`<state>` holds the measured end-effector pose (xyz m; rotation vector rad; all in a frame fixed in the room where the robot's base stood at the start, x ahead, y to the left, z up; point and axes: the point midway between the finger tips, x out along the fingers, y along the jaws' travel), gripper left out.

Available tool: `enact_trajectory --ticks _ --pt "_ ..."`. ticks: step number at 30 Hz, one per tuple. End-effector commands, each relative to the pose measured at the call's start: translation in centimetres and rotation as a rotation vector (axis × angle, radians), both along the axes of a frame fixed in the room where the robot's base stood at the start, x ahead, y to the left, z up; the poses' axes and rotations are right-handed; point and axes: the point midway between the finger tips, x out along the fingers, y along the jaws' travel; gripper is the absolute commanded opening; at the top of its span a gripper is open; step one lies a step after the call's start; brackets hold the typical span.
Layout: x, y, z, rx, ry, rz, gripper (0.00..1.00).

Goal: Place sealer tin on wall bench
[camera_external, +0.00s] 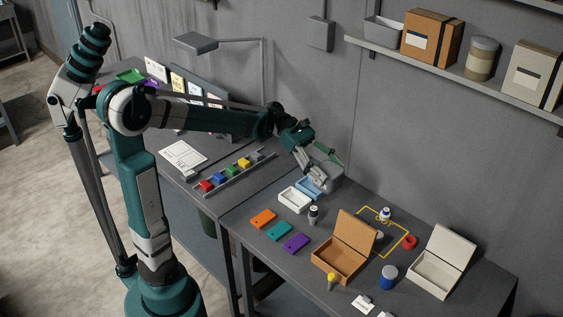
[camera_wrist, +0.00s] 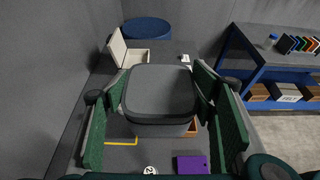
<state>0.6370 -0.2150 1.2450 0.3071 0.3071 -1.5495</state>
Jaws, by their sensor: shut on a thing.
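A grey rounded-square tin with a dark lid (camera_wrist: 158,92) sits between the green finger pads of my gripper (camera_wrist: 160,100). No label shows on it, but I take it for the sealer tin. In the external view my gripper (camera_external: 322,165) is shut on the tin (camera_external: 328,180), over the back of the dark grey bench (camera_external: 260,292) along the wall, just behind the light blue tray. I cannot tell whether the tin touches the bench top. The tin hides much of the bench in the wrist view.
Blue tray (camera_external: 308,187) and white tray (camera_external: 295,199) lie close in front. A brown open box (camera_external: 340,262), white open box (camera_external: 440,262), blue jar (camera_external: 388,277) and yellow outlined area (camera_external: 401,245) are to the right. A shelf (camera_external: 450,77) hangs above.

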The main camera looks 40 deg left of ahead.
Motion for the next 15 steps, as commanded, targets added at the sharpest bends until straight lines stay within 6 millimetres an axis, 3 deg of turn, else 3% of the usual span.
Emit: enact_trajectory --ticks 15 --pt "0.0 0.0 -8.3 -0.001 0.000 0.000 0.34"
